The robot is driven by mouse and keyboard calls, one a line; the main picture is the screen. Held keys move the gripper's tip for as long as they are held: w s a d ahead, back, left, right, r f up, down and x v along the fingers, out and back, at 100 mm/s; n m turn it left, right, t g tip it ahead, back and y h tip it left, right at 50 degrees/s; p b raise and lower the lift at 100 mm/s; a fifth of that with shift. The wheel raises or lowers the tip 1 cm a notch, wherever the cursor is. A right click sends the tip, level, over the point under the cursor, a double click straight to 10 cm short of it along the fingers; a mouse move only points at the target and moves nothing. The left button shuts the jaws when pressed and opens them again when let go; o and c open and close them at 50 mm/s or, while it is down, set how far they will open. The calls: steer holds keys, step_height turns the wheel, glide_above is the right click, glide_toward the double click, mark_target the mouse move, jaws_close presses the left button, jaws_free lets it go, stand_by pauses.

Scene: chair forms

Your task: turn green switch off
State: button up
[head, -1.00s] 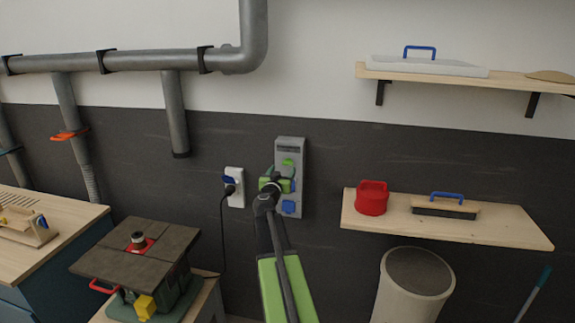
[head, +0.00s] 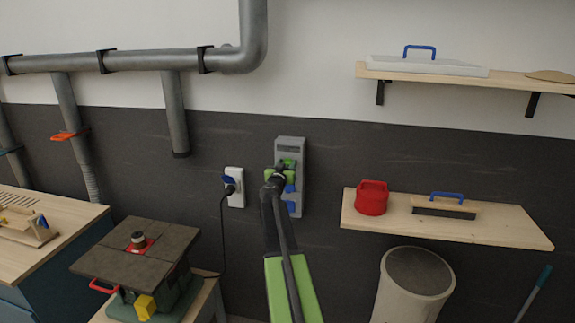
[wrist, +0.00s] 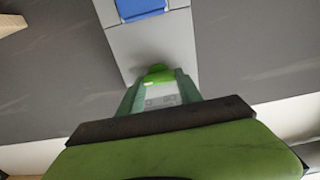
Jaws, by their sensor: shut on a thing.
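The green switch (head: 288,162) is on a grey panel (head: 291,144) mounted on the dark lower wall. My gripper (head: 279,174) is at the panel and hides part of the switch. In the wrist view the rounded green switch (wrist: 159,72) sits between the tips of my two green fingers (wrist: 160,84), which are shut on it. Whether the switch is on or off cannot be told.
Blue parts (head: 291,208) are lower on the same panel; one shows in the wrist view (wrist: 141,8). A white socket (head: 235,188) with a black cable is at the left. A shelf (head: 500,229) with a red container (head: 371,197) juts out at the right.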

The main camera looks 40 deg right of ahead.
steer(key=shift+w, duration=0.1)
steer(key=c, duration=0.5)
steer(key=shift+o, duration=0.2)
steer(key=shift+d, duration=0.1)
steer(key=shift+n, duration=0.3)
steer(key=shift+w+a+f+n+b, duration=0.1)
steer(key=shift+n, duration=2.75)
steer(key=shift+w+a+f+n+b, duration=0.1)
steer(key=shift+a+n, duration=0.05)
steer(key=shift+n, duration=2.75)
steer(key=shift+a+f+n+b, duration=0.1)
steer(key=shift+n, duration=2.75)
